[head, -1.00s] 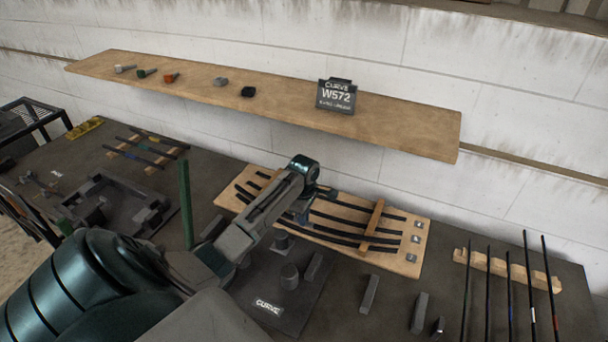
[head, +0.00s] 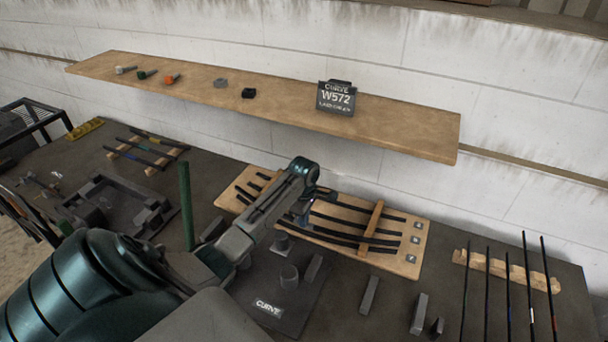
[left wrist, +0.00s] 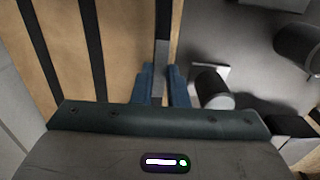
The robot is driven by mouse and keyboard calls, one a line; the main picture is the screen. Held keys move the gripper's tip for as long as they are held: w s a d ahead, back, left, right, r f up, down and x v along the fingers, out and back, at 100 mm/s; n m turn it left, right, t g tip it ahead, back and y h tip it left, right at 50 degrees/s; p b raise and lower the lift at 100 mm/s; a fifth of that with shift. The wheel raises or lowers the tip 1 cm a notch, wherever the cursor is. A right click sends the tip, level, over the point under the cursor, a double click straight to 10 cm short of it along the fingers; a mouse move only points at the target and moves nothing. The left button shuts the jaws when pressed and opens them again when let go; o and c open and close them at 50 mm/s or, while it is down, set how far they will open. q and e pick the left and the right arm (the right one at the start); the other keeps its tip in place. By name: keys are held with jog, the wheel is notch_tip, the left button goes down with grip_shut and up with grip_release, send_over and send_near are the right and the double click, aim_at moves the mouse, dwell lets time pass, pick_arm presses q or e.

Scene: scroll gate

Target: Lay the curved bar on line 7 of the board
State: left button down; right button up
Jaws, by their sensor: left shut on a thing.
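The wooden board (head: 397,263) lies on the bench with several dark bars across it. It also shows in the left wrist view (left wrist: 122,50). My left gripper (left wrist: 164,90) is over the board's near edge, its two blue fingers shut on a dark bar (left wrist: 162,30), the curved bar. The bar runs along the board's near edge; I cannot tell whether it touches the wood. My right gripper is not in view.
A wooden crosspiece (head: 373,222) stands across the bars near the board's right end. A dark mat (head: 300,300) with small blocks lies in front. A rack of thin rods (head: 480,262) stands at right. A shelf with a sign (head: 336,98) is above.

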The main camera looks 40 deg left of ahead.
pick_arm(q)
jog(key=shift+w+f, duration=0.1)
jog(key=shift+f, duration=0.05)
dwell(0.5)
jog(key=c, duration=1.4)
grip_release()
jog(key=shift+c, duration=0.2)
jog(key=shift+o, duration=0.5)
jog(key=shift+s, duration=0.2)
jog(key=shift+w+r, duration=0.1)
jog(key=shift+r, duration=0.2)
notch_tip(320, 180, up, 10)
jog(key=b, duration=0.3)
jog(key=shift+r, duration=0.15)
